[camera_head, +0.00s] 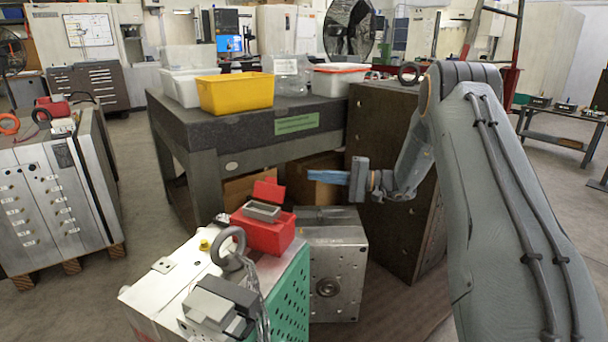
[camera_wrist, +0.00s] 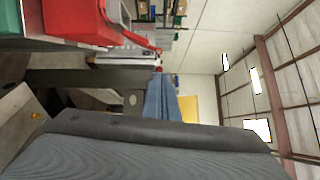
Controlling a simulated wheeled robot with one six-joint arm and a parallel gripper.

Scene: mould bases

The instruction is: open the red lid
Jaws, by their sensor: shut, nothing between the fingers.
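A red box (camera_head: 263,234) sits on the silver mould base at lower centre, with a grey rectangular part (camera_head: 262,212) at its top. A red flap, apparently the lid (camera_head: 268,191), stands raised at the back of the box. The box also shows large at the top left of the wrist view (camera_wrist: 75,20), turned sideways. My gripper (camera_head: 312,174), with blue fingers, is to the right of the box and a little above it, apart from it. Its fingers are shut and empty. They also show in the wrist view (camera_wrist: 162,98).
The silver mould base (camera_head: 165,292) carries a grey lifting ring (camera_head: 230,248) and a grey block (camera_head: 215,305). Another mould block (camera_head: 335,270) stands just right of it. A dark table (camera_head: 220,128) with a yellow bin (camera_head: 236,93) is behind. A tall brown block (camera_head: 380,150) stands beside my arm.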

